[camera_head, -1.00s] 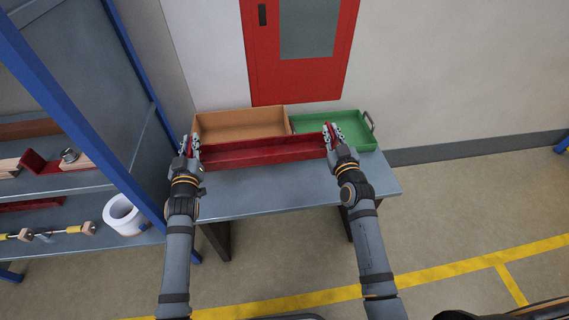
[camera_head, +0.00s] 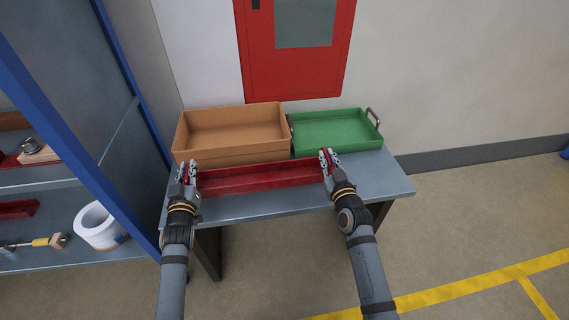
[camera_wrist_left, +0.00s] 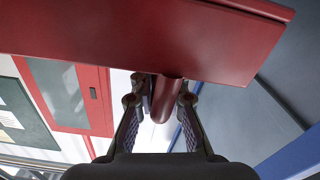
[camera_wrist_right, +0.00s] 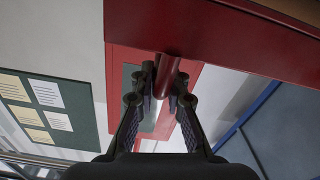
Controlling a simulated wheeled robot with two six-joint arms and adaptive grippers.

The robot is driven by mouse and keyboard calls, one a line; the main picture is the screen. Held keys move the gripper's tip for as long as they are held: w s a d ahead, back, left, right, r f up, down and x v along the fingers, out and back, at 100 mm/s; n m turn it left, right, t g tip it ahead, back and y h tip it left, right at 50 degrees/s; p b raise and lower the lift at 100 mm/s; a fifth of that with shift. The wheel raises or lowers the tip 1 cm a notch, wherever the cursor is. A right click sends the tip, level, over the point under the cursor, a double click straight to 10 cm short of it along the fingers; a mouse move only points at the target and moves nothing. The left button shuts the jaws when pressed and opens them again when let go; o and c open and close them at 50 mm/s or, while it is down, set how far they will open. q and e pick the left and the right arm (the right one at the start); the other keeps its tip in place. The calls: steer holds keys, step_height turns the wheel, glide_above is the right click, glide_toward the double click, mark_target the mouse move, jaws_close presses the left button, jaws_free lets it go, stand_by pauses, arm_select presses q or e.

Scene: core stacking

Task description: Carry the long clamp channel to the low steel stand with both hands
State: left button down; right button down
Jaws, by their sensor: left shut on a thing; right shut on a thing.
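The long red clamp channel (camera_head: 262,179) spans between my two grippers, level, in front of the trays and over the front part of the grey steel stand (camera_head: 290,203). My left gripper (camera_head: 187,172) is shut on its left end; the left wrist view shows the fingers on a rounded red lug (camera_wrist_left: 167,98) under the channel (camera_wrist_left: 150,35). My right gripper (camera_head: 327,160) is shut on its right end; the right wrist view shows the fingers around a similar red lug (camera_wrist_right: 166,75). Whether the channel touches the stand top cannot be told.
An orange-brown tray (camera_head: 186,150) and a green tray (camera_head: 352,145) stand at the back of the stand. A blue-framed shelf (camera_head: 120,215) with several parts is close on the left. A red wall cabinet (camera_head: 256,75) is behind. The floor at right is clear.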

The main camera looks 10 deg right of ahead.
arm_select(q)
steer(key=shift+r, duration=0.15)
